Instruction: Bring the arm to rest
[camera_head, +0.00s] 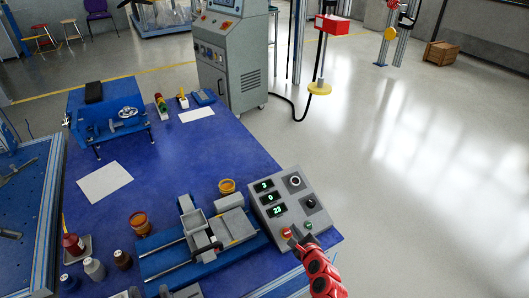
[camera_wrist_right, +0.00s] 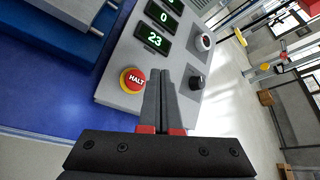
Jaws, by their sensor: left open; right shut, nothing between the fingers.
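My right gripper (camera_head: 297,235) reaches in from the bottom right on its red arm, over the lower part of the grey control box (camera_head: 262,203). In the right wrist view its two dark fingers (camera_wrist_right: 168,78) are together with nothing between them. They point at the box face, between the red HALT button (camera_wrist_right: 133,80) and a black knob (camera_wrist_right: 196,82). I cannot tell whether the fingertips touch the face. The HALT button also shows in the head view (camera_head: 286,232), just left of the fingers. I cannot make out my left gripper in either view.
The blue table (camera_head: 170,165) holds a slide fixture (camera_head: 205,235), an amber cup (camera_head: 227,186), several bottles and a blue bench device (camera_head: 105,118). A grey cabinet (camera_head: 232,65) and a red-topped post (camera_head: 331,25) stand beyond. The floor right of the table is open.

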